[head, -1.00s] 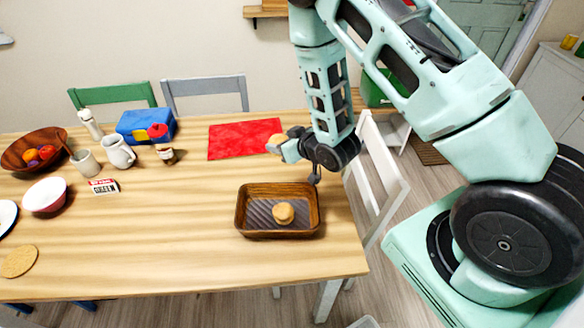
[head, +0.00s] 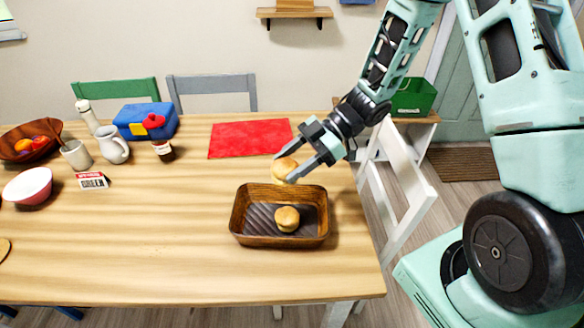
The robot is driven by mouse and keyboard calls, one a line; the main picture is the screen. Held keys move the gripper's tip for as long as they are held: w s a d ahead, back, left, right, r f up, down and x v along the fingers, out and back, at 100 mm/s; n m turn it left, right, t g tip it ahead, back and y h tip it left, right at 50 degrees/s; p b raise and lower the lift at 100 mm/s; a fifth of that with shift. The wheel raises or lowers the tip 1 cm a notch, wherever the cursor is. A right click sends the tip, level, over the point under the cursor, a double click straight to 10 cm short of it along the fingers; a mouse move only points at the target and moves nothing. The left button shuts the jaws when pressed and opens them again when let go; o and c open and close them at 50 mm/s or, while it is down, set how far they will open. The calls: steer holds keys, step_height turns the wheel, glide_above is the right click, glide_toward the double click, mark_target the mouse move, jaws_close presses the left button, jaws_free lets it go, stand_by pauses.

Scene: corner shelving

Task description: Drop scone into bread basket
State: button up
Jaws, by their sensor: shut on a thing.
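My gripper (head: 287,174) is shut on a round golden-brown scone (head: 284,168). It holds the scone above the table, by the back edge of the basket in the picture. The bread basket (head: 240,236) is a brown wooden rectangular tray with a dark ribbed bottom, near the table's right end. A second scone (head: 287,218) lies inside it, right of the middle. The fingers hide part of the held scone.
A red placemat (head: 247,139) lies behind the basket. A blue box (head: 146,120), a white jug (head: 113,145), a jar (head: 162,151), a cup (head: 76,155) and bowls (head: 28,188) stand at the left. A white chair (head: 398,185) is at the right. The table's front middle is clear.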

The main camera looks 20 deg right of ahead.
steer(key=shift+f+b, duration=3.05)
steer(key=shift+b, duration=0.05)
steer(key=o, duration=1.1)
steer(key=shift+c, duration=0.2)
steer(key=shift+d+r, duration=0.1)
steer(key=v, duration=1.7)
steer(key=shift+d, duration=0.15)
